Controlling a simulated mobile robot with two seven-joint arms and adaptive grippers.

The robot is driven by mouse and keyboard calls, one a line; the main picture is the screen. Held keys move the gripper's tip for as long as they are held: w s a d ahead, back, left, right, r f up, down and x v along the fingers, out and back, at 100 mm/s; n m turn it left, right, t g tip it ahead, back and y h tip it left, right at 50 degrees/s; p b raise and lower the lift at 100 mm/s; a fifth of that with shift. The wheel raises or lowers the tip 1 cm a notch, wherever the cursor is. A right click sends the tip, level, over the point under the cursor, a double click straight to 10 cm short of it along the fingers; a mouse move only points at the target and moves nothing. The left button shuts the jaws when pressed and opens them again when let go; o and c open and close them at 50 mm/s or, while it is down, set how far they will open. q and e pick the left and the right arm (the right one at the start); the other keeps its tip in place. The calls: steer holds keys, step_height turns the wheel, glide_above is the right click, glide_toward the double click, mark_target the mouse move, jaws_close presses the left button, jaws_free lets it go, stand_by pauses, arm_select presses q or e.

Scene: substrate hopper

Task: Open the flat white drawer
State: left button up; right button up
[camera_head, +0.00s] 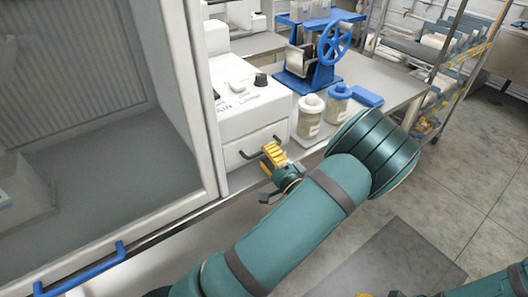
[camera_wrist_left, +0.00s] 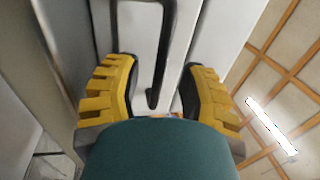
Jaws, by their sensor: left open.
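The flat white drawer (camera_head: 236,157) is at the bottom of the white machine and looks closed. Its dark bar handle (camera_head: 248,154) runs across the front. My left gripper (camera_head: 272,156) is at the right end of this handle, partly hiding it. In the left wrist view, the yellow fingers of the left gripper (camera_wrist_left: 158,84) stand apart, one on each side of the dark handle (camera_wrist_left: 164,40). The handle's bent end lies between them, with visible gaps to both fingers. Only yellow tips and a teal part, probably of my right arm, show at the lower right edge of the head view.
A glass-fronted cabinet with a blue handle (camera_head: 95,268) stands left of the machine. Two lidded jars (camera_head: 310,118) stand to the right, near a blue hand-wheel press (camera_head: 322,52). A wire shelf rack (camera_head: 450,65) is farther right. The floor in front is clear.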

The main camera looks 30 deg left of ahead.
arm_select(q)
steer(key=shift+x, duration=1.05)
jaws_close()
